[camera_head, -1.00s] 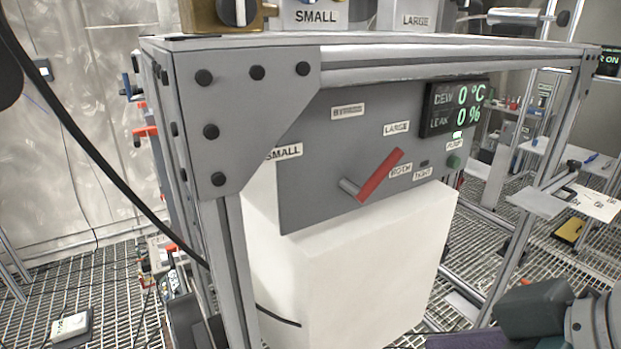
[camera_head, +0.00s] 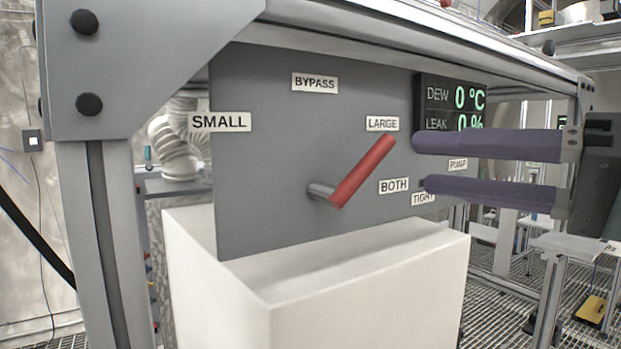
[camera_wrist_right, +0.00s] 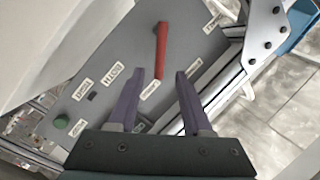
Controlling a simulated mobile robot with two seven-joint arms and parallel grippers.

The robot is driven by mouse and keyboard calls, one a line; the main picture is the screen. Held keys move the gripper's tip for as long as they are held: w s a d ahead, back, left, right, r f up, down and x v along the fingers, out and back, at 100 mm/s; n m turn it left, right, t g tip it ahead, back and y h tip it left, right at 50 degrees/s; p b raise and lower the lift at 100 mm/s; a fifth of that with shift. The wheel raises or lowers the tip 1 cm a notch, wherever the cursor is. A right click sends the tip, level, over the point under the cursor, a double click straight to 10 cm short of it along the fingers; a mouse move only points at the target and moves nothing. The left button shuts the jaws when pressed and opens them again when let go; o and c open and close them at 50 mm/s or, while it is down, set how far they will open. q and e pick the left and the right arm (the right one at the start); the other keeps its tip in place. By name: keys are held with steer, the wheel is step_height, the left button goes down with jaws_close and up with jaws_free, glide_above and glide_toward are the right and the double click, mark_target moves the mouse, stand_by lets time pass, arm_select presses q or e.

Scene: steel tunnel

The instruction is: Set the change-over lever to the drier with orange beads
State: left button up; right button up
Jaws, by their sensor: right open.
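The change-over lever (camera_head: 362,172) has a red handle on a grey pivot on the grey panel (camera_head: 270,160). Its handle slants up right, its end just below the LARGE label (camera_head: 382,124). Other labels read SMALL (camera_head: 219,122), BYPASS (camera_head: 315,83) and BOTH (camera_head: 394,186). My right gripper (camera_head: 421,164) is open and empty, its purple fingers pointing left, just right of the handle's end. In the right wrist view, the red handle (camera_wrist_right: 161,45) points into the gap between the open fingertips (camera_wrist_right: 160,76). Contact is not visible. No orange beads show. My left gripper is out of view.
A display (camera_head: 452,100) reads DEW 0 °C and LEAK 0 %, partly behind my upper finger. A white box (camera_head: 370,290) stands below the panel. A frame post (camera_head: 110,230) stands left and a beam runs above. A green button (camera_wrist_right: 62,121) shows in the right wrist view.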

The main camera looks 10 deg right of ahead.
mark_target(379, 161)
steer(key=shift+w+a, duration=0.25)
steer(key=shift+w, duration=0.15)
steer(key=shift+x, duration=3.4)
steer(key=shift+c, duration=0.3)
jaws_close()
